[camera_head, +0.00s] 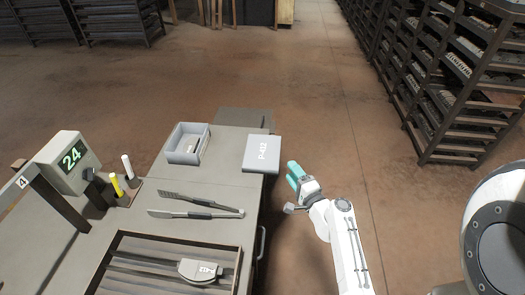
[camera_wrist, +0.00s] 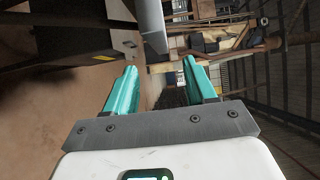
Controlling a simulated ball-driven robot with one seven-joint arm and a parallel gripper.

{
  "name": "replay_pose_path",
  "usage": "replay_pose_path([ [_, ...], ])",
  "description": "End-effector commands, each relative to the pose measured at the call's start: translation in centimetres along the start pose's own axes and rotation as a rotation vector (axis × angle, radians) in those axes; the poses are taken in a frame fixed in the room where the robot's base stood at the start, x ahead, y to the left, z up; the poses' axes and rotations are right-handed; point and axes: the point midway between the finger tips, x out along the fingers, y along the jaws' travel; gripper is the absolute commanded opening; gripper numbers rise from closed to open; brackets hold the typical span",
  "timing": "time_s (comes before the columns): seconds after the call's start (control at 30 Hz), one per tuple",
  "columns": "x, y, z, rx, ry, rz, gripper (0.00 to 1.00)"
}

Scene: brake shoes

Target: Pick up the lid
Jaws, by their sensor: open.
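The lid (camera_head: 262,153) is a flat grey square piece marked with white lettering. It lies at the far right corner of the workbench (camera_head: 200,232), close to the right edge. My gripper (camera_head: 292,172) is just right of the lid, past the bench edge, and apart from it in the head view. In the wrist view my gripper (camera_wrist: 160,70) has its two teal fingers spread with nothing between them. A grey slab edge, which looks like the lid (camera_wrist: 153,25), stands beyond the fingertips there.
An open grey box (camera_head: 188,145) with something inside stands left of the lid. Shelving (camera_head: 450,80) stands at right. The floor between is clear.

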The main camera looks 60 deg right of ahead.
Motion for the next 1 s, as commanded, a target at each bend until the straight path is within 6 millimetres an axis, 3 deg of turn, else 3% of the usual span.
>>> replay_pose_path([
  [0.6, 6.7, 0.0, -0.1, -0.004, -0.002, 0.0, 0.55],
  [0.93, 7.4, 0.1, -0.1, -0.004, -0.002, 0.001, 0.55],
  [1.0, 7.4, 0.1, -0.1, -0.004, -0.002, 0.001, 0.5],
])
